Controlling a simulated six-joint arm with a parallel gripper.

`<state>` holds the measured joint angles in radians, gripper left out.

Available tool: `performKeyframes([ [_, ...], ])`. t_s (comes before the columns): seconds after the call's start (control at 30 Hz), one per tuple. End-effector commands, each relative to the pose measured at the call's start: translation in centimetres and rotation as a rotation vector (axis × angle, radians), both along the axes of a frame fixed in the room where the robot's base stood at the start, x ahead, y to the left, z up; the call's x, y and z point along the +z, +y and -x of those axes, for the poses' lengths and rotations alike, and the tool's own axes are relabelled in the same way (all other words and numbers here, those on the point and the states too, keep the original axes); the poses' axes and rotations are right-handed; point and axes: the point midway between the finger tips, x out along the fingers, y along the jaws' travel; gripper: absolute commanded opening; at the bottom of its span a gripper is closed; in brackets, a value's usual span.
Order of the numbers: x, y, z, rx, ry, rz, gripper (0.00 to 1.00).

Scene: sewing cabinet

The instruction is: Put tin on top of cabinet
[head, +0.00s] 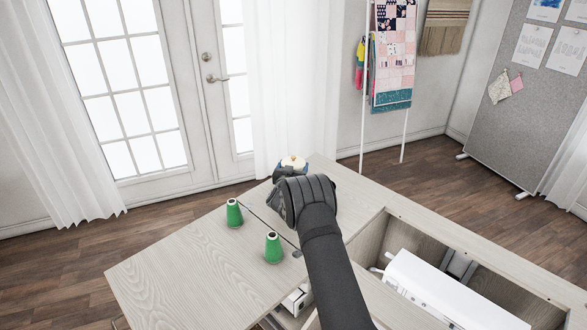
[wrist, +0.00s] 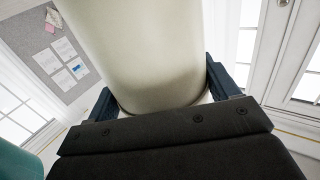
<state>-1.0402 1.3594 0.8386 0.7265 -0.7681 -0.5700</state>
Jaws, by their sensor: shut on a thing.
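The tin (head: 293,161) shows in the head view as a small pale, yellowish top just beyond my gripper. In the wrist view the tin (wrist: 140,50) is a large cream cylinder between the two dark blue fingers. My gripper (wrist: 165,95) is shut on it. In the head view my gripper (head: 285,172) is at the far edge of the cabinet (head: 165,270), a pale wood piece with a flat top. My wrist hides most of the tin there. I cannot tell whether the tin touches the cabinet top.
Two green thread cones, one farther (head: 234,214) and one nearer (head: 274,249), stand on the cabinet top left of my arm. A white sewing machine (head: 440,290) sits in the open well at the right. The left part of the top is clear.

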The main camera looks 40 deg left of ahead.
Motion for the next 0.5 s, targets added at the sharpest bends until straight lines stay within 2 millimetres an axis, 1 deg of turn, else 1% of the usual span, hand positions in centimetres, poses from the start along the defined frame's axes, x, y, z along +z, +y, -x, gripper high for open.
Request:
performKeyframes([
  [0.03,-0.26,0.03,-0.01,0.000,-0.001,-0.002,0.19],
  [0.27,-0.26,0.04,-0.02,0.000,-0.001,-0.003,0.19],
  [0.37,-0.56,0.04,-0.02,0.000,-0.001,-0.002,0.19],
  [0.4,-0.70,0.02,-0.01,0.000,0.000,-0.001,0.82],
  [0.5,-0.65,0.02,-0.01,0.000,0.000,-0.001,1.00],
])
